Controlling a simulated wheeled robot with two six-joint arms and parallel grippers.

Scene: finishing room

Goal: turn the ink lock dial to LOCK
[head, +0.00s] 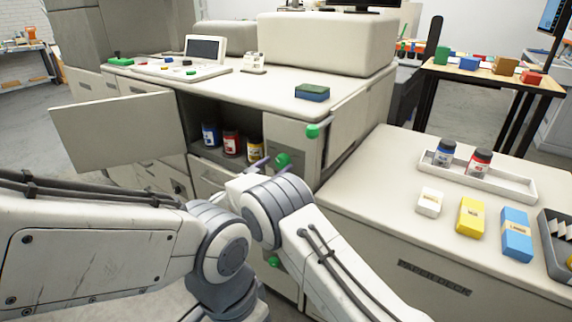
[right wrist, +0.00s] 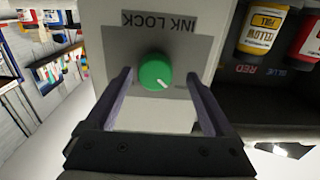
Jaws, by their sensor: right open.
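The green ink lock dial (right wrist: 155,72) is on a grey plate under an INK LOCK label (right wrist: 158,22), which appears upside down in the right wrist view. Its short white mark points to the lower right in that view. No LOCK marking is readable. My right gripper (right wrist: 158,76) is open, with one finger on each side of the dial and gaps visible; I cannot tell how deep the fingers reach. In the head view the dial (head: 283,160) shows just beyond the right gripper (head: 267,171). My left gripper is out of view.
Blue, red and yellow ink bottles (head: 231,143) stand in the open bay beside the dial. An open door panel (head: 118,131) juts out left. Another green knob (head: 313,131) sits above right. The paper deck (head: 373,184) with a bottle tray (head: 508,183) and boxes stands at right.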

